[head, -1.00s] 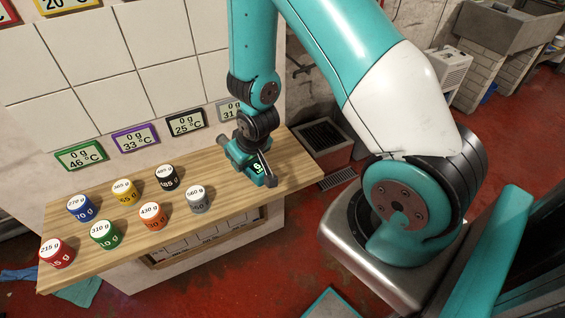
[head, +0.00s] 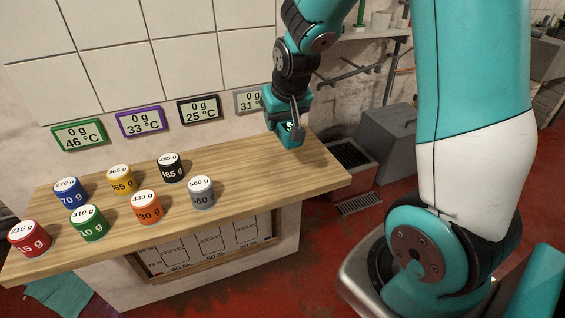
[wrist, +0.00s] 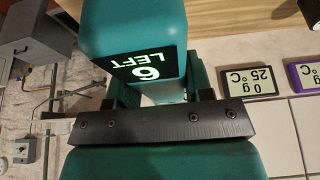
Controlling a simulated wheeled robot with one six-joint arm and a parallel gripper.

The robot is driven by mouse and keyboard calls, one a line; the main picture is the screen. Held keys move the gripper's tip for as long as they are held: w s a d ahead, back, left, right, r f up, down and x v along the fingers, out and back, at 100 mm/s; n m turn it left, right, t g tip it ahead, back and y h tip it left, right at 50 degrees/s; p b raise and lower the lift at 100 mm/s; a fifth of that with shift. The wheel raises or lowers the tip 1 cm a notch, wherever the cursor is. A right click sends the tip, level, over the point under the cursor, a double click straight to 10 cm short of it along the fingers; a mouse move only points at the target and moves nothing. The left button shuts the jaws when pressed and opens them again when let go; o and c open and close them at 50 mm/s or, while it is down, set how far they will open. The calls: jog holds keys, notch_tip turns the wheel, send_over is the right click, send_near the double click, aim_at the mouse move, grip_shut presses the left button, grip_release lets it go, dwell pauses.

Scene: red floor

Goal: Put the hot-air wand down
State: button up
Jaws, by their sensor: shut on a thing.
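My gripper (head: 284,112) is above the back right part of the wooden bench top (head: 262,165), close to the tiled wall. In the wrist view, its dark fingers sit on either side of a teal device (wrist: 135,30) with a lit display reading "6 LEFT". I take this device for the hot-air wand; it is held between the fingers. Its display (head: 289,127) also shows small in the head view. The device appears raised off the bench, but the exact gap is unclear. Its far end is cut off in the wrist view.
Several labelled weights stand on the bench's left and middle, including a red (head: 30,238), a grey (head: 201,193) and a black one (head: 171,168). Framed displays (head: 199,109) line the wall behind. The bench's right end is clear. A grey bin (head: 382,142) stands beyond it.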

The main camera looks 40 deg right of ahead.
aim_at(280, 166)
notch_tip(280, 166, down, 12)
jog(key=shift+r+b, duration=0.1)
jog(key=shift+b, duration=0.4)
jog(key=shift+f, duration=0.2)
jog(key=o, duration=0.9)
